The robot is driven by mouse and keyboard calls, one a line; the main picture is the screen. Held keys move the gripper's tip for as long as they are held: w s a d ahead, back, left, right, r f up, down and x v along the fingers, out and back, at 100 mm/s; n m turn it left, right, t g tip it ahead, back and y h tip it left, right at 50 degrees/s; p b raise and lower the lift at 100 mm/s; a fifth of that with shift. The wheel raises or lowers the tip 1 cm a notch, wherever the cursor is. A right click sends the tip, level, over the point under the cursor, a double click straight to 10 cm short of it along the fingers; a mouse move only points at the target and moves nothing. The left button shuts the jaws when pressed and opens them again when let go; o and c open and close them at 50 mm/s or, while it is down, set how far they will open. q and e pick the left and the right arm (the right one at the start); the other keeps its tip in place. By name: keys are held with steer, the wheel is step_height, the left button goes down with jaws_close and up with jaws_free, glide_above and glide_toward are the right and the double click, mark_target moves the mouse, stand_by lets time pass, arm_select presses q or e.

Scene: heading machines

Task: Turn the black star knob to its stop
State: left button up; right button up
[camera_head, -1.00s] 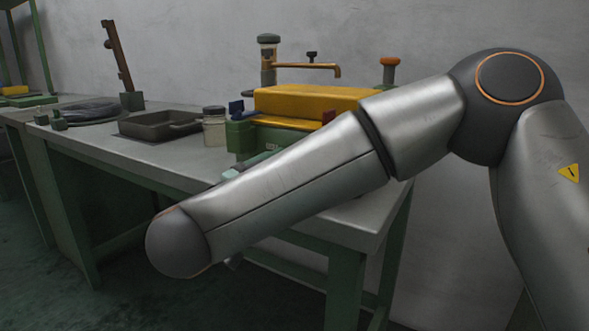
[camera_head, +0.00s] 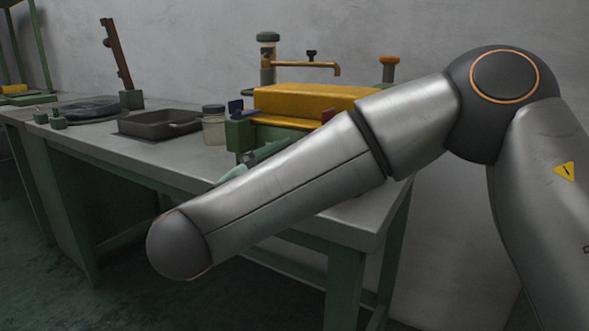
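A small black knob (camera_head: 311,54) stands on a short stem behind the machine's yellow cover. It is too small to tell whether it is star-shaped. The machine has a yellow cover (camera_head: 300,101) over a green body (camera_head: 239,134) and sits on the workbench. My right arm (camera_head: 290,185) crosses in front and hides much of the machine's lower front.
The metal workbench (camera_head: 120,152) holds a dark tray (camera_head: 150,124), a lidded jar (camera_head: 213,127) and a dark round plate (camera_head: 92,108).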

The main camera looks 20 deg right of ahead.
steer(key=shift+m, duration=0.3)
steer(key=o, duration=1.1)
steer(key=shift+a, duration=0.1)
steer(key=shift+p+v, duration=1.35)
steer(key=shift+v, duration=4.9)
